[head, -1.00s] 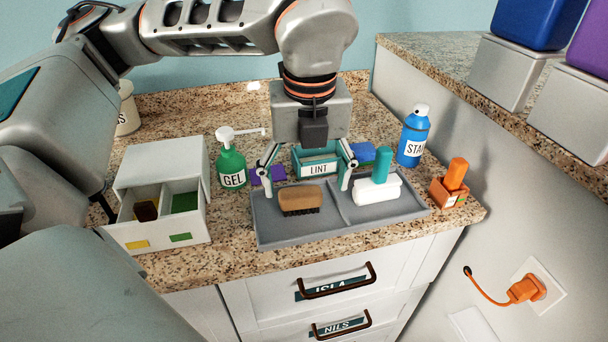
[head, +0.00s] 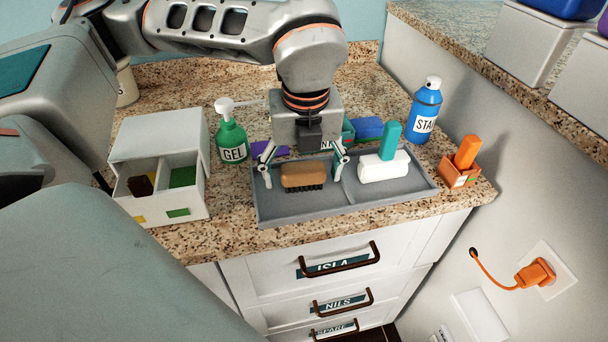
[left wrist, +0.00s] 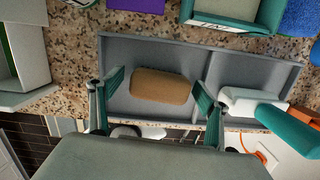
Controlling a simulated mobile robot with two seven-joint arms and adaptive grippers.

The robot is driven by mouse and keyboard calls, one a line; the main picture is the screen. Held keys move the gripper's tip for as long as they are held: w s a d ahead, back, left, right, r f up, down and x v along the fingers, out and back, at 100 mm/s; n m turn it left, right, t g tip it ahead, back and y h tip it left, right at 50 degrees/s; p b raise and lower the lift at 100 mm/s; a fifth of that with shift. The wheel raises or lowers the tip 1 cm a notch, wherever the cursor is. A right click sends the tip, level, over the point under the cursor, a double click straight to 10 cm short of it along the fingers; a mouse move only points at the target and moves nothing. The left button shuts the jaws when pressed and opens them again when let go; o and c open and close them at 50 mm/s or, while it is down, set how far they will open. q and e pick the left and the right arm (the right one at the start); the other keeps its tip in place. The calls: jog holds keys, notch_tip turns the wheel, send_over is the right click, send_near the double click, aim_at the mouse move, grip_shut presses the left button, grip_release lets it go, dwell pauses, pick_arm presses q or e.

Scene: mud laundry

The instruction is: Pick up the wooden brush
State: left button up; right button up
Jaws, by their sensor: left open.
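The wooden brush (head: 303,177) lies bristles down in the left compartment of a grey tray (head: 285,208) on the granite counter. Its brown wooden back also shows in the left wrist view (left wrist: 161,87). My left gripper (head: 304,175) is open and comes down from above. Its two fingers stand to the left and right of the brush, apart from it. In the left wrist view the left gripper (left wrist: 155,105) has the brush between and a little beyond its fingertips. My right gripper is not in view.
A white roller with a teal handle (head: 384,166) lies in the tray's right compartment. A green GEL bottle (head: 232,142), a white drawer box (head: 160,150), a blue spray can (head: 424,112) and an orange holder (head: 460,170) stand around the tray.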

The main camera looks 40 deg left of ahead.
pick_arm(q)
jog(key=c, duration=1.2)
jog(key=shift+r, duration=0.1)
